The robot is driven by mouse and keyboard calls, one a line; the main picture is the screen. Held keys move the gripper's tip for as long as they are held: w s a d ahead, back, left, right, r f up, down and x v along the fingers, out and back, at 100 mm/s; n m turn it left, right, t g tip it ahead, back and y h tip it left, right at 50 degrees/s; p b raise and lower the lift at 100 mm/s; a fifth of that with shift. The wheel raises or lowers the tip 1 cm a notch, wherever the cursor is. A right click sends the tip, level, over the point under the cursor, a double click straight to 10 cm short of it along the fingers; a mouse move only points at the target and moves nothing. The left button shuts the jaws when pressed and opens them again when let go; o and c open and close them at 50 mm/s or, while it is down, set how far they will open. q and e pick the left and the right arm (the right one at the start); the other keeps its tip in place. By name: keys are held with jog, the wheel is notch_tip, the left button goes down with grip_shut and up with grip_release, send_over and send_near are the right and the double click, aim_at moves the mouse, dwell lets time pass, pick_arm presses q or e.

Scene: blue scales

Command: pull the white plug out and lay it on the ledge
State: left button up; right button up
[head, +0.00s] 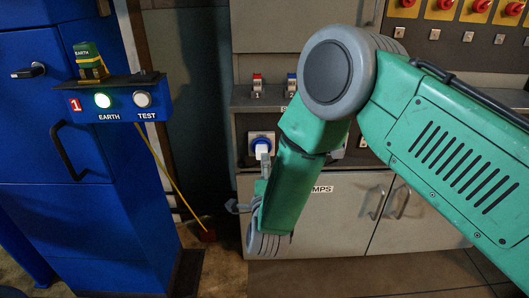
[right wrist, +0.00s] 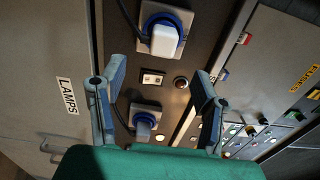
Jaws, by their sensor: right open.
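The white plug (head: 262,150) sits in a blue-ringed socket on the grey panel in the head view. The right wrist view shows a white plug (right wrist: 166,41) in a blue-ringed socket at the top, with a dark cable. A second, greyer plug (right wrist: 143,130) sits in another blue-ringed socket lower down, behind the fingers. My right gripper (head: 248,198) hangs below the plug in the head view, its fingers partly hidden by my green arm. In the right wrist view the gripper (right wrist: 158,72) is open and empty, fingers wide apart. My left gripper is not in view.
A blue cabinet (head: 100,210) stands at left with a dark shelf (head: 122,82) holding a green-yellow EARTH device (head: 90,60). A yellow cable (head: 165,170) hangs beside it. Grey cabinet doors (head: 340,210) with handles lie below the panel. I cannot tell which surface is the ledge.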

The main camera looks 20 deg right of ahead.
aim_at(262, 151)
jog(key=w+b, duration=0.1)
jog(key=w, duration=0.1)
jog(key=w+b, duration=0.1)
jog(key=w, duration=0.1)
jog(key=shift+w+a, duration=0.2)
jog(key=shift+w, duration=0.05)
jog(key=w+d, duration=0.1)
jog(key=w+d+b, duration=0.1)
jog(key=w, duration=0.1)
jog(key=shift+w+d+b, duration=0.2)
jog(key=shift+w+b, duration=0.1)
jog(key=shift+w, duration=0.15)
jog(key=shift+w+a+r, duration=0.1)
jog(key=shift+a, duration=0.35)
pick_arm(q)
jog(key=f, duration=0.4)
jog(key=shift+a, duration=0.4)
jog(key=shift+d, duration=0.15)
pick_arm(e)
jog(key=shift+d, duration=0.25)
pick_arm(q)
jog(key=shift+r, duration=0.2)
pick_arm(e)
jog(key=shift+d, duration=0.1)
